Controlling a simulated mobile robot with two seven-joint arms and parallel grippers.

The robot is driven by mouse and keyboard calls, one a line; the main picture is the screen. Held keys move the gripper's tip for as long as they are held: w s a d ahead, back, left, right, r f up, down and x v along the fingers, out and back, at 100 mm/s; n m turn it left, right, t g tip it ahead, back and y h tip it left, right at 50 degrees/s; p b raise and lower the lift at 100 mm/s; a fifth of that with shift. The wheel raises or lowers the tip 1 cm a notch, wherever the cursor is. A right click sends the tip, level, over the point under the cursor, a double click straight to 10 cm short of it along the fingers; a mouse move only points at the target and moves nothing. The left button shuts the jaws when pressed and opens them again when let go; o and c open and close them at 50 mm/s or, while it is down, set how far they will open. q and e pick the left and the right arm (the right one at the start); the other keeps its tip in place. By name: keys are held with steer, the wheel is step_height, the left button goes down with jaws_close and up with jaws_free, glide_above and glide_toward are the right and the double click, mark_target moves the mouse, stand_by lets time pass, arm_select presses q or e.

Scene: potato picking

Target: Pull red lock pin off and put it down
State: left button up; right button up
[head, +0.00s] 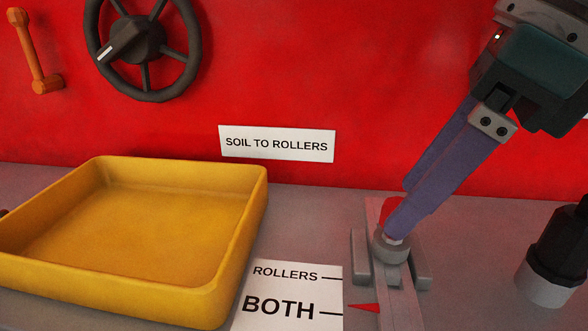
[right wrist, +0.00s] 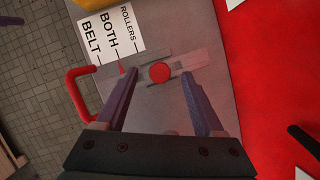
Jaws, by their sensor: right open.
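The red lock pin (right wrist: 159,72) shows in the right wrist view as a round red head on a grey slotted slider plate (right wrist: 195,59). In the head view only a bit of its red head (head: 390,209) shows, mostly hidden behind my fingers, above a grey collar (head: 391,247). My right gripper (head: 402,212) reaches down from the upper right over the pin. In the right wrist view the right gripper (right wrist: 159,75) is open, with one purple finger on each side of the red head; I cannot tell whether they touch it.
A yellow tray (head: 255,215) stands empty on the grey bench at left. A label with ROLLERS and BOTH (head: 285,290) lies beside the slider, with a red pointer (head: 364,307). A black knob (head: 560,245) stands at right. A red handle (right wrist: 78,95) shows at the bench edge.

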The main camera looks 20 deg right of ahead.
steer(key=shift+x, duration=1.6)
steer(key=shift+r, duration=0.1)
steer(key=shift+c, duration=0.3)
jaws_close()
steer(key=c, duration=0.6)
jaws_free()
jaws_close()
steer(key=shift+r, duration=0.1)
steer(key=shift+r+p, duration=1.65)
steer(key=shift+r, duration=0.65)
